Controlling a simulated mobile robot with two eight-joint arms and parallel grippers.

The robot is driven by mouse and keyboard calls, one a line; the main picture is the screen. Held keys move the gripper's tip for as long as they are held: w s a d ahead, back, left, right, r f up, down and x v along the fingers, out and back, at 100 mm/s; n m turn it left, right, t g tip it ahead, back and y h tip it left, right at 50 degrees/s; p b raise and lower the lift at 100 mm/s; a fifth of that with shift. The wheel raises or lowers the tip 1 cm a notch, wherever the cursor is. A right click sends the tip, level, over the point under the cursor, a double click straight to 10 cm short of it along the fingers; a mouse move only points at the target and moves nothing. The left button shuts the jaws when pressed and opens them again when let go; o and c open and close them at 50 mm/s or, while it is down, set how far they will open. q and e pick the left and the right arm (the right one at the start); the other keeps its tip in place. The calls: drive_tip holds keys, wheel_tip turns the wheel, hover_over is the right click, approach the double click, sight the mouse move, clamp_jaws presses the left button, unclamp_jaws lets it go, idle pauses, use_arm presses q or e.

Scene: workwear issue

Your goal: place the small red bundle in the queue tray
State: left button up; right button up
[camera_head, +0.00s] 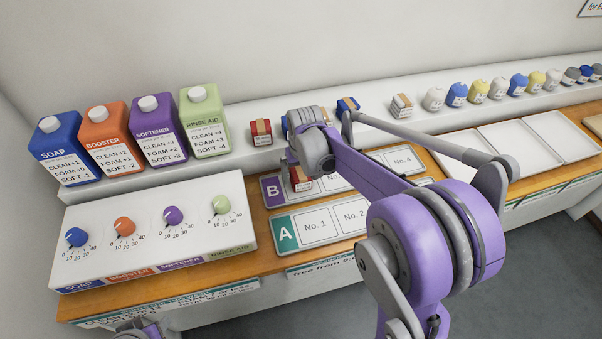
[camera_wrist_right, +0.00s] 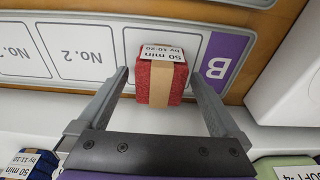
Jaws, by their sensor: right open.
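A small red bundle (camera_wrist_right: 161,82) with a tan band and a "50 min" label sits on the first slot of queue tray B (camera_wrist_right: 222,60). In the head view this red bundle (camera_head: 301,182) shows just below my right gripper (camera_head: 297,170), partly hidden by it. In the wrist view the open right fingers (camera_wrist_right: 158,84) stand on either side of the bundle, with a small gap at each side. Tray A (camera_head: 284,236), with a teal end, lies in front of tray B and its visible slots are empty.
Another red bundle (camera_head: 261,132) stands on the white shelf (camera_head: 385,128), near blue and white bundles. Four cartons stand at left behind a white dial panel (camera_head: 150,235). Jars line the shelf at right. Empty white trays (camera_head: 505,140) lie on the right counter.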

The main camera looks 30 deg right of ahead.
sight(303, 177)
drive_tip(key=shift+r, duration=0.1)
drive_tip(key=shift+r, duration=0.3)
wheel_tip(303, 177, up, 10)
drive_tip(key=s+r, duration=0.1)
drive_tip(key=s, duration=0.1)
drive_tip(key=s+a+f+n+t, duration=0.1)
drive_tip(key=s+a+f, duration=0.2)
drive_tip(key=s, duration=0.3)
drive_tip(key=s+a+f+n+t, duration=0.1)
drive_tip(key=s+a+f, duration=0.1)
drive_tip(key=s+a, duration=0.2)
drive_tip(key=s+a+f+t, duration=0.1)
drive_tip(key=s+a+f, duration=0.2)
drive_tip(key=s, duration=0.5)
drive_tip(key=shift+s+a+f+n+t+p, duration=0.2)
drive_tip(key=shift+s+f+n+t+p, duration=0.15)
drive_tip(key=shift+n+t, duration=0.05)
